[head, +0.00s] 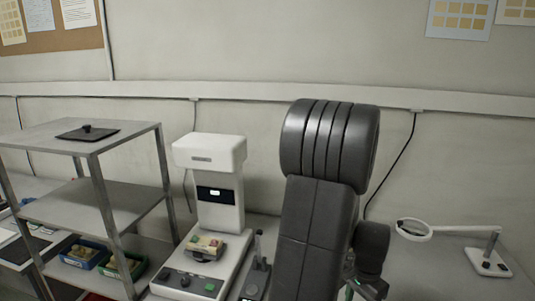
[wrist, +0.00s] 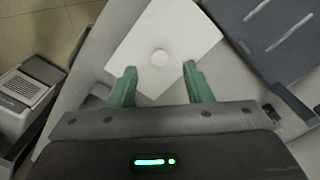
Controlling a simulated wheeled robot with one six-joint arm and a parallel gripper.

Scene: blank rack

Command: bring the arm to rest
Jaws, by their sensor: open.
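My arm stands in the middle of the head view, folded upright with its dark padded links toward the camera. My gripper (wrist: 160,69) shows in the wrist view with two green fingers spread apart and nothing between them. In the head view only a little of its end shows low beside the arm; the rest is hidden.
A metal rack (head: 110,143) at left bears a black plate (head: 88,133) and blue and green bins. A magnifier lamp (head: 487,262) stands at right. A dark blue panel (wrist: 270,35) lies upper right in the wrist view.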

